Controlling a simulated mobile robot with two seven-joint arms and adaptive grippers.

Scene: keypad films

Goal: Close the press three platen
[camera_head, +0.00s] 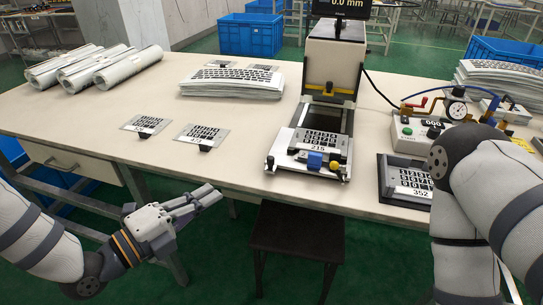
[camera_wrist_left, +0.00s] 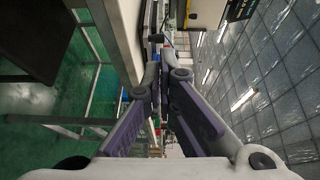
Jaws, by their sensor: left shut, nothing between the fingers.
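The press (camera_head: 333,60) stands at the middle of the table, with a grey upright body and a yellow-marked front. Its bed (camera_head: 271,152) extends toward me and carries a keypad film labelled 215 (camera_head: 318,144), with a blue block (camera_head: 314,160) and a yellow knob (camera_head: 333,165) at the front. I cannot tell which part is the platen or read a press number. My left gripper (camera_head: 214,193) is shut and empty, in front of and below the table edge, left of the press and apart from it. Its fingers also show in the left wrist view (camera_wrist_left: 157,42). My right gripper is out of view.
Two keypad films (camera_head: 147,125) lie on the table left of the press, with a film stack (camera_head: 232,88) and rolls (camera_head: 95,67) behind. A black tray (camera_head: 386,187), a control box (camera_head: 407,137) and a gauge (camera_head: 456,110) stand right. A dark stool (camera_head: 297,232) is below.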

